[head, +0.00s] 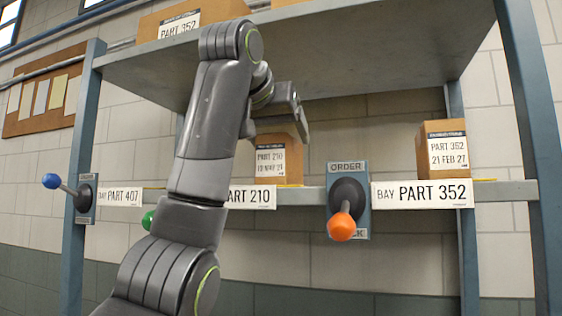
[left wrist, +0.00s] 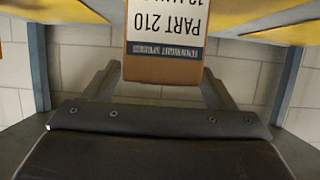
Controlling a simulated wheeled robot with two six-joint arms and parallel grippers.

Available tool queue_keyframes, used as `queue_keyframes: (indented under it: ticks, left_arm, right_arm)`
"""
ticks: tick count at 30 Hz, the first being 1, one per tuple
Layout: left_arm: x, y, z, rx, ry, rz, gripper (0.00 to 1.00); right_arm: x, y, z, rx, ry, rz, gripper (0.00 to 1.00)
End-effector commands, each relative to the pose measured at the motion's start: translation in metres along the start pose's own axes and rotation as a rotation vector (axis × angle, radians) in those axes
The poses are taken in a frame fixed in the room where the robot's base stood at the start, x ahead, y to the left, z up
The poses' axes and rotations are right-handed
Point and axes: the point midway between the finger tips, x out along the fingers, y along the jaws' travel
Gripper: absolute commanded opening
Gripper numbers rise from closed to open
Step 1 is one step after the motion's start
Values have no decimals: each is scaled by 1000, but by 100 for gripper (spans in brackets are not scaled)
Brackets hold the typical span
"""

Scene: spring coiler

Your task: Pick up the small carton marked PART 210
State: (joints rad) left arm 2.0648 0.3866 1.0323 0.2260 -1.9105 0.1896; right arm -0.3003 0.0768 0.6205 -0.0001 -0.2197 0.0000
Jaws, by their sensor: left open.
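The small carton marked PART 210 (head: 291,168) stands on the lower shelf, above the bay label reading PART 210 (head: 250,197). My left gripper (head: 297,118) is open and empty near the carton's upper part. In the left wrist view its two fingers spread to either side of the carton's near end; I cannot tell whether they overlap it in depth. My right gripper is not in view.
Levers with orange (head: 341,227), blue (head: 51,181) and green (head: 148,220) knobs stick out at the shelf front. The upper shelf (head: 400,50) hangs overhead.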

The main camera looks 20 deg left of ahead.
Motion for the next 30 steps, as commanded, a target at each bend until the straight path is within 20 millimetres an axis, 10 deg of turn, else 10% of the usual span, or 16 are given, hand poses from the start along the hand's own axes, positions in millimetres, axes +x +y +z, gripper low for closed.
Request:
queue_keyframes:
  ticks: [19,30]
  left_arm:
    - [0,0,0,0,-1,0,1]
    - [-2,0,-2,0,3,0,0]
  right_arm:
    - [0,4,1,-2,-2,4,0]
    - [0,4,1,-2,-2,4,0]
